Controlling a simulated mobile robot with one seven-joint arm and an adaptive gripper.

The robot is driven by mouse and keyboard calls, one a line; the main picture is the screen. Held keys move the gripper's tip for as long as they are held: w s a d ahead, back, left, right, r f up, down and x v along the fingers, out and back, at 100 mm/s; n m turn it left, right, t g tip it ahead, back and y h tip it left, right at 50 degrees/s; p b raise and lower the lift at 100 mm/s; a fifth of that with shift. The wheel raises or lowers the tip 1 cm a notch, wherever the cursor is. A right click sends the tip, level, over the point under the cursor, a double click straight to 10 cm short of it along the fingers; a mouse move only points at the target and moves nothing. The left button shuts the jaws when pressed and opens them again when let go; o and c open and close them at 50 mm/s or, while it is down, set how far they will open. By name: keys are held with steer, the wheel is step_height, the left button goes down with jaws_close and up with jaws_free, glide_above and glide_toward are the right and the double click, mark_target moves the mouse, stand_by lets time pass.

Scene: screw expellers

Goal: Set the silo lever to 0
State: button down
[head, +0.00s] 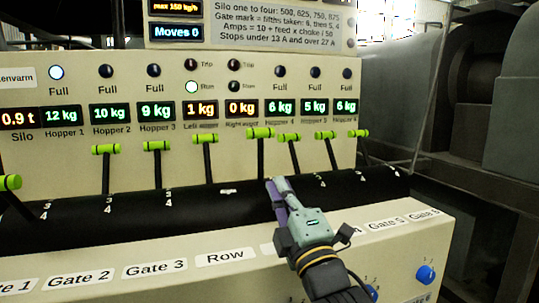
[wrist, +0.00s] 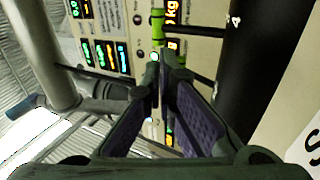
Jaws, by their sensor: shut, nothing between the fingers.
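The silo lever's green handle (head: 10,182) shows at the far left edge in the head view, on a dark rod that leans down to the right. The display above the Silo label (head: 18,118) reads 0.9 t. My gripper (head: 277,184) is far to the right of that lever, over the dark roller below the Right auger lever (head: 261,132). Its fingers are together with nothing seen between them. In the wrist view the fingertips (wrist: 166,62) are close together, and a green lever handle (wrist: 157,24) shows beyond them. Any scale mark at the silo lever is not visible.
Several other green-handled levers, such as those at Hopper 2 (head: 105,149) and Hopper 3 (head: 156,146), stand along the dark roller (head: 80,214) between the silo lever and my gripper. Blue knobs (head: 426,274) sit on the front panel at right. A screen reads Moves 0 (head: 176,32).

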mark_target(262, 138)
steer(key=p+x, duration=0.1)
steer(key=x, duration=0.3)
steer(key=p+x, duration=0.2)
steer(key=x, duration=0.2)
steer(key=d+p+x, duration=0.1)
steer(key=x, duration=0.3)
steer(key=shift+w+a+r, duration=0.1)
steer(key=shift+w+a, duration=0.05)
steer(key=shift+w, duration=0.35)
steer(key=shift+w+a+r, duration=0.1)
steer(key=shift+w+a, duration=0.05)
steer(key=shift+w, duration=0.35)
steer(key=shift+p, duration=0.3)
